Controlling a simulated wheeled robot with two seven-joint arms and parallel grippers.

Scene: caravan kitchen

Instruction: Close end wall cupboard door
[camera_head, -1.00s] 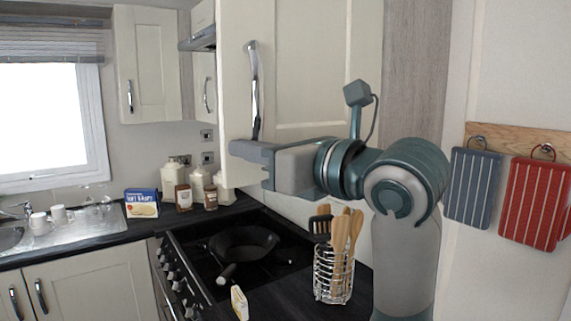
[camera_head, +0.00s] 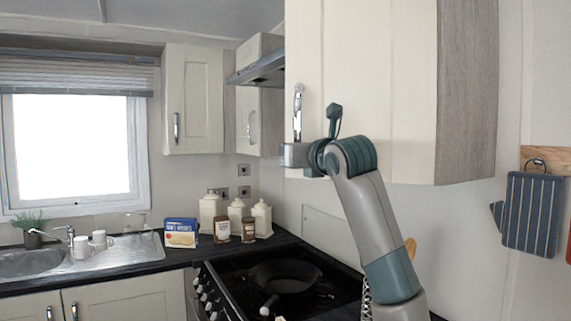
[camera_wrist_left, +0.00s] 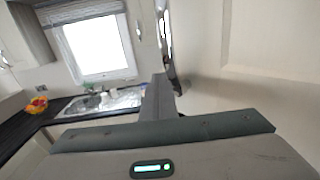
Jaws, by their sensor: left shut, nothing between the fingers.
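The end wall cupboard door (camera_head: 375,85) is a large cream door on the upper cupboard at the right, with an upright chrome handle (camera_head: 298,112) near its left edge. It looks shut or nearly shut; I cannot tell whether a small gap is left. My left gripper (camera_head: 291,155) is shut and empty just below the handle, at the lower left of the door. I cannot tell whether it touches. In the left wrist view the gripper (camera_wrist_left: 160,98) points past the handle (camera_wrist_left: 168,48), with the door panel (camera_wrist_left: 245,55) on the right. My right gripper is not in view.
A black hob with a pan (camera_head: 285,276) lies below the door. A range hood (camera_head: 258,72) and a corner wall cupboard (camera_head: 193,100) are further left. Canisters (camera_head: 236,214) and a blue box (camera_head: 181,232) stand on the worktop. A striped oven mitt (camera_head: 531,213) hangs at right.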

